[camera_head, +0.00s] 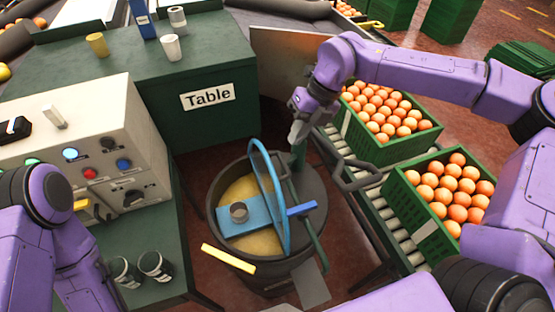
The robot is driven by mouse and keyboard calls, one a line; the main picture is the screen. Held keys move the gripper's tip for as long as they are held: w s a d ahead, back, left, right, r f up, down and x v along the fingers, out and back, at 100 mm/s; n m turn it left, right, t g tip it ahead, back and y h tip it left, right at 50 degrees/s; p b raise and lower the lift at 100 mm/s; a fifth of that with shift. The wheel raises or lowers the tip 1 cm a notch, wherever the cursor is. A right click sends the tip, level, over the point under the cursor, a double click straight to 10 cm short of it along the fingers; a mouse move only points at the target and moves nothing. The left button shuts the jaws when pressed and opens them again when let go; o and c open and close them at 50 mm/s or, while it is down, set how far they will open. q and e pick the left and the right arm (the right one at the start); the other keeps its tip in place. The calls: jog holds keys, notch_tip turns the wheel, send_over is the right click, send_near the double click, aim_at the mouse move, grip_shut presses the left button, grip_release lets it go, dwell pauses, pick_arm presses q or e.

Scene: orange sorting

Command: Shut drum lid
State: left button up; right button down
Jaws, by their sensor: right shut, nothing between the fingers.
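The drum (214,222) is a dark round vessel in the middle, with yellowish contents showing on its left side. Its blue lid (268,195) stands up steeply, almost edge-on to me, over the middle of the drum. A dark grey flat cover (312,195) lies over the drum's right side. A blue bar with a grey round fitting (239,212) crosses the opening. My right gripper (297,138) is shut and empty, above and to the right of the lid's upper edge. Contact with anything is unclear. My left arm shows at lower left, but its gripper is out of view.
Green crates of oranges (405,196) stand on a roller conveyor (385,215) to the right. A control box (130,150) and a green table (200,80) stand to the left and behind. Two dark cups (156,266) are at lower left. A yellow bar (228,259) sticks out by the drum's front.

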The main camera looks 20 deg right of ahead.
aim_at(281, 162)
jog(key=p+x, duration=0.2)
jog(key=x, duration=0.8)
jog(key=shift+w+f, duration=0.1)
jog(key=shift+f, duration=0.05)
